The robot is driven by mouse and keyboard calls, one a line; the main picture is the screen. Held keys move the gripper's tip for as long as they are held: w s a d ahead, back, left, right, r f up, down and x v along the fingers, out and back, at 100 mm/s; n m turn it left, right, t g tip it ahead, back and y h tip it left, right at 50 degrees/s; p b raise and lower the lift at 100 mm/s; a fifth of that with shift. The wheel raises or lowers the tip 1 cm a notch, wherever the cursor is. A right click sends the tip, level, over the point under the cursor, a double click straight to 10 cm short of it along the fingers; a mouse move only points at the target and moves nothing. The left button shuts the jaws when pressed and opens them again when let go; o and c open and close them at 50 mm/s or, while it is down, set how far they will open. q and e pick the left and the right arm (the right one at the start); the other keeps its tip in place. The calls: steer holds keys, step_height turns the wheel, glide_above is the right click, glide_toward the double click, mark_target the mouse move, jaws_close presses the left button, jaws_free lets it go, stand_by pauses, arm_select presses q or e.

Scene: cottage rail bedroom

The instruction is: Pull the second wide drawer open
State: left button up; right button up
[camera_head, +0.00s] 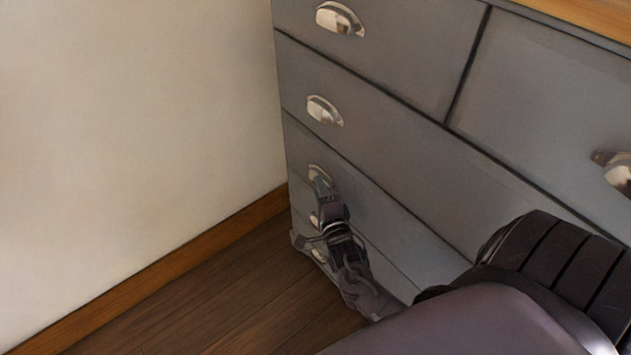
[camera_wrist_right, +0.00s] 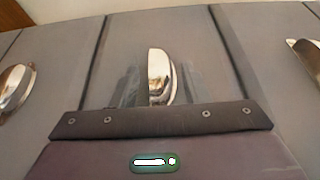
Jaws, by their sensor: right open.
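The second wide drawer (camera_head: 362,192) is a grey front in the dresser, below the first wide drawer, and looks shut. Its metal cup handle (camera_head: 319,174) is near the left end. My right gripper (camera_head: 325,190) is at this handle, partly covering it. In the right wrist view the handle (camera_wrist_right: 159,76) lies straight ahead, between the blurred fingers of the open gripper (camera_wrist_right: 160,88). I cannot tell whether the fingers touch it. My left gripper is not in view.
The first wide drawer (camera_head: 375,130) and two upper drawers, with cup handles, are above. Lower handles are partly hidden behind my right gripper. A pale wall (camera_head: 130,120) with a wooden skirting board (camera_head: 180,267) stands left. The wooden floor (camera_head: 235,310) in front is clear.

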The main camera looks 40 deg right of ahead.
steer(key=x, duration=0.4)
steer(key=shift+f, duration=0.1)
steer(key=shift+f, duration=0.1)
jaws_close()
